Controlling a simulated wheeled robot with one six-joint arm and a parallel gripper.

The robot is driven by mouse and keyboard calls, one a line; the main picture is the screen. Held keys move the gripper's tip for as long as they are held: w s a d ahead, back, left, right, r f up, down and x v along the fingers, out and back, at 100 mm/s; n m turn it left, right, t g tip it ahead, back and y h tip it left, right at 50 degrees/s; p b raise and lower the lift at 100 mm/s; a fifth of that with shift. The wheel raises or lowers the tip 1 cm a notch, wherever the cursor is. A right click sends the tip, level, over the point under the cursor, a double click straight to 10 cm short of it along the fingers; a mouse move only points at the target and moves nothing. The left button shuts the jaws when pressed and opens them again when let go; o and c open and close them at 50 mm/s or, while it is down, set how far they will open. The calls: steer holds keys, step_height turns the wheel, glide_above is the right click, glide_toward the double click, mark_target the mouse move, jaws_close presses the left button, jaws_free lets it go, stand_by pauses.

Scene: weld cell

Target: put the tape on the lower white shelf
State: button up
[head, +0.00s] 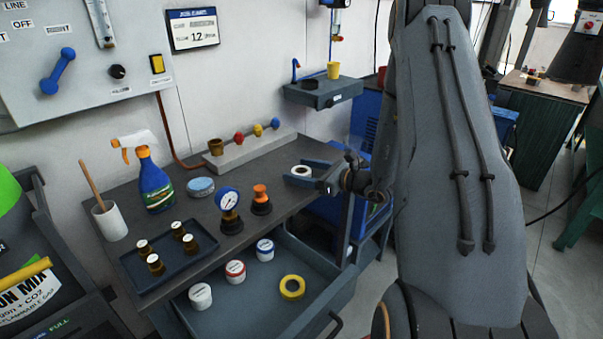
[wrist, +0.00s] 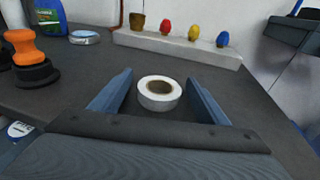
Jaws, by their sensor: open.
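A white roll of tape (wrist: 158,102) lies flat on the dark grey bench top, and it also shows in the head view (head: 301,176). My gripper (wrist: 160,82) is open, with one blue-grey finger on each side of the roll. Gaps show between the roll and both fingers, so it is not gripped. In the head view my gripper (head: 293,172) reaches in from the right, low over the bench's right end. A yellow ring-shaped roll (head: 292,287) lies in the open drawer below. I cannot make out a white shelf in either view.
A pale block with coloured knobs (head: 240,150) stands behind the roll. A gauge (head: 229,205) and an orange-handled tool (head: 261,200) stand to its left. A dark grey wall shelf (head: 322,92) holds a yellow cup. The open drawer (head: 255,300) holds several lidded jars.

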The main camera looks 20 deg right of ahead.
steer(key=c, duration=1.2)
